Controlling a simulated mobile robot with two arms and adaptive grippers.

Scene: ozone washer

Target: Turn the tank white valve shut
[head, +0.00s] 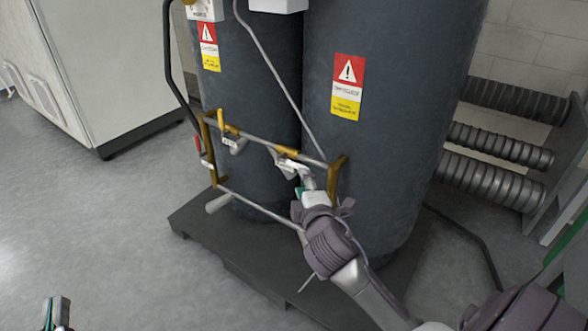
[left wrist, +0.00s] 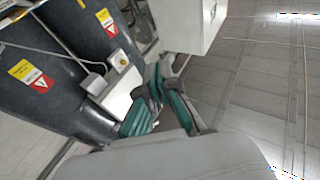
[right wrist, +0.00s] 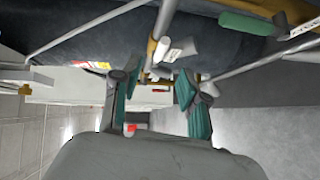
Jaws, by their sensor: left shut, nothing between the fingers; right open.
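The tank piping (head: 268,146) has brass elbows and grey pipes in front of two dark tanks. A pale valve handle (head: 238,146) sits on the upper pipe, and another pale handle (head: 218,203) is on the lower pipe. My right gripper (head: 292,170) is open at the right part of the upper pipe; contact is unclear. In the right wrist view, a white handle (right wrist: 176,51) appears beyond and between the open fingers (right wrist: 158,84). Which handle is the tank white valve is unclear. My left gripper (head: 57,314) is shut and empty, low at the left, away from the piping.
The tanks (head: 385,160) stand on a dark base (head: 205,235) with warning labels on them. A white cabinet (head: 85,75) is at the left. Ribbed grey cylinders (head: 490,180) on a rack are at the right. Grey floor (head: 110,220) at the left is clear.

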